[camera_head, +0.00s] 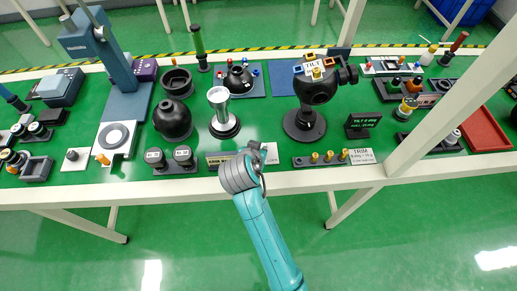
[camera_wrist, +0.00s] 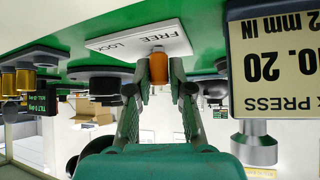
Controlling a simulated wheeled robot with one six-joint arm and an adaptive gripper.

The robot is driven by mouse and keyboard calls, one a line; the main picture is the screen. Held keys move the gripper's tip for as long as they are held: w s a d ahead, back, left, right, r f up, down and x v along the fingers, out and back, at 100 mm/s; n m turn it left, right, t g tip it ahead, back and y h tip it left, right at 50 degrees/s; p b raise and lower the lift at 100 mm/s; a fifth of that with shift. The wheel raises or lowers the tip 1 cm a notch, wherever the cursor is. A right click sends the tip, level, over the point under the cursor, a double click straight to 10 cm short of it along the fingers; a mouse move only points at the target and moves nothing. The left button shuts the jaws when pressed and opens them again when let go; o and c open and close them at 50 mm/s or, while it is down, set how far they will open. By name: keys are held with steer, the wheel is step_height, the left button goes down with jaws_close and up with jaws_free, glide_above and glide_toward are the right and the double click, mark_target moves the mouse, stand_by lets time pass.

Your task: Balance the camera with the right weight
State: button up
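The black round gimbal camera (camera_head: 316,88) stands on a dark post and disc base at the table's middle right. It carries a TILT label (camera_head: 313,64) and small coloured pieces on top. Several brass weights (camera_head: 330,157) stand in a dark strip beside a TRIM card (camera_head: 361,155); brass pieces also show at the left of the wrist view (camera_wrist: 20,80). My gripper (camera_head: 257,150) is at the table's front edge. In the wrist view its fingertips (camera_wrist: 159,75) flank an orange knob (camera_wrist: 158,70) by a FREE/LOCK card (camera_wrist: 140,40). Whether they touch the knob is unclear.
A dark TILT readout (camera_head: 363,122) stands right of the gimbal camera. A PRESS sign (camera_wrist: 275,60) is close beside my gripper. A white frame post (camera_head: 450,100) crosses the right side. A red tray (camera_head: 484,130) lies beyond it. Various fixtures crowd the left.

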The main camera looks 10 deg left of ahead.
steer(key=shift+o, duration=1.2)
steer(key=shift+s+r, duration=0.1)
steer(key=v, duration=1.1)
steer(key=shift+s+r, duration=0.25)
steer(key=shift+a, duration=0.15)
